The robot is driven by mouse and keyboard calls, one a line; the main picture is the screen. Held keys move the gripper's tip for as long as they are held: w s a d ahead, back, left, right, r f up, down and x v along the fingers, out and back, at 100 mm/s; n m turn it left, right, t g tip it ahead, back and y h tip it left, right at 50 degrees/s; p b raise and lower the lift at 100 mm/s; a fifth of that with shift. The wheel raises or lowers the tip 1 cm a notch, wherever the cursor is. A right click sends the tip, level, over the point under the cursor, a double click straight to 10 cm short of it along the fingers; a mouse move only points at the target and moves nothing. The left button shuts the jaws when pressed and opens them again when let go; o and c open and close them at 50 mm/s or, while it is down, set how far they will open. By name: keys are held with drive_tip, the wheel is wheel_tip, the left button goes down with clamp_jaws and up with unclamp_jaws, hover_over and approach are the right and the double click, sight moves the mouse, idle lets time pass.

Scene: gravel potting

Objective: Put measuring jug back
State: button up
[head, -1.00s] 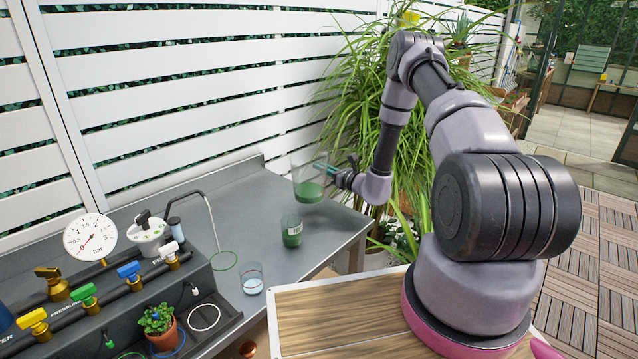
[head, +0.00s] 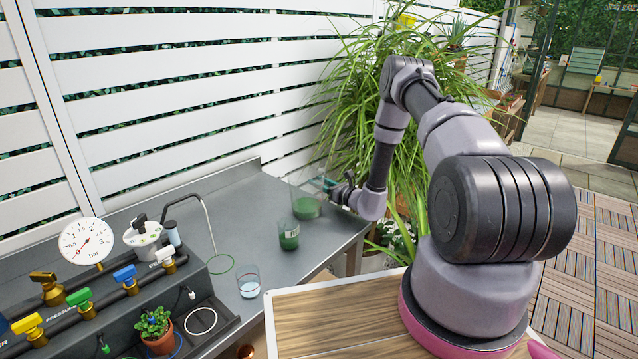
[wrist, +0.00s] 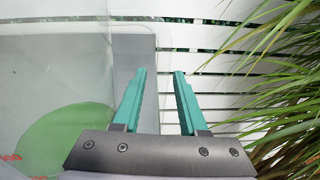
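The measuring jug (head: 306,208) is a large clear vessel with green contents, at the far right end of the grey bench. My gripper (head: 328,184) is at its right side, with teal fingers. In the wrist view, the jug (wrist: 60,80) fills the left side, and its green contents show low down.
A smaller labelled green-filled beaker (head: 289,234) stands just in front of the jug. A clear glass (head: 248,281) is nearer the front edge. A green ring (head: 221,263) lies on the bench (head: 250,210). Valves and a gauge (head: 86,243) are left; a leafy plant (head: 345,110) is behind.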

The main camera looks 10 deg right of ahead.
drive_tip(key=shift+s+r, duration=0.1)
drive_tip(key=shift+r, duration=0.05)
drive_tip(key=v, duration=1.2)
